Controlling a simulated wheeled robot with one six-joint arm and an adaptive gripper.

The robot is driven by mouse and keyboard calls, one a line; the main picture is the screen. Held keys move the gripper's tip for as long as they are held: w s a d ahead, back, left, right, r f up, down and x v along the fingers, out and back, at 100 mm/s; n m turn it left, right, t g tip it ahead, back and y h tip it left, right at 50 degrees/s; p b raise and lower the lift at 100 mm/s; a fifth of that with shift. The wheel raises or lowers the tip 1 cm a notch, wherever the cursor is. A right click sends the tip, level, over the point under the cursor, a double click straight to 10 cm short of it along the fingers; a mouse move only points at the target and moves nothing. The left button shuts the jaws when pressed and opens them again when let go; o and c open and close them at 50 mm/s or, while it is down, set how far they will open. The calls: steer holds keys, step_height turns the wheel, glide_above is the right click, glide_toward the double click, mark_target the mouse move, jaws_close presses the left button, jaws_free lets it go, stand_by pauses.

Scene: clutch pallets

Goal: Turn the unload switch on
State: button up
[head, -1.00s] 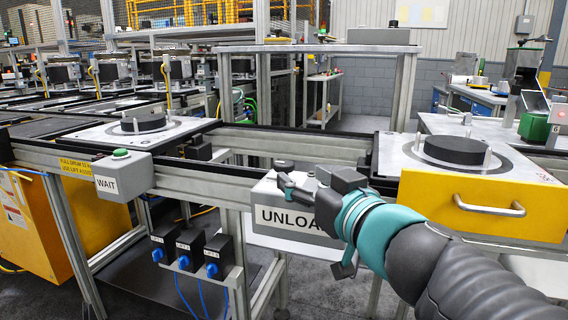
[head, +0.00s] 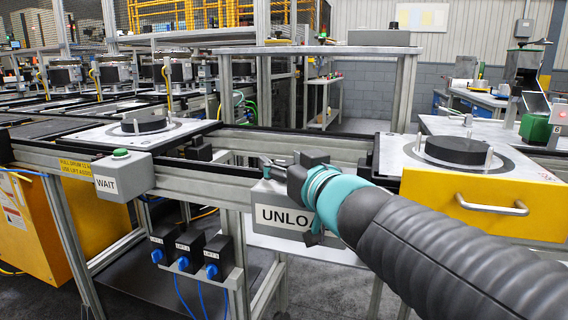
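The unload switch box (head: 266,215) is a grey box with a white "UNLOAD" label, mounted on the front rail of the conveyor frame. The end of its label is covered by my arm. My gripper (head: 268,169) is over the top of this box in the head view, its fingers pointing left. The switch knob itself cannot be made out; the gripper and wrist cover much of the box's top. The fingers are small and partly overlapped, so I cannot tell how far apart they are or whether they touch anything.
A grey "WAIT" box (head: 123,177) with a green button is on the rail at the left. Several black boxes with blue knobs (head: 184,262) hang below. A yellow drawer unit (head: 470,205) stands right of my wrist. A pallet with a black disc (head: 145,124) sits at left.

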steer(key=c, duration=1)
steer(key=shift+c, duration=0.2)
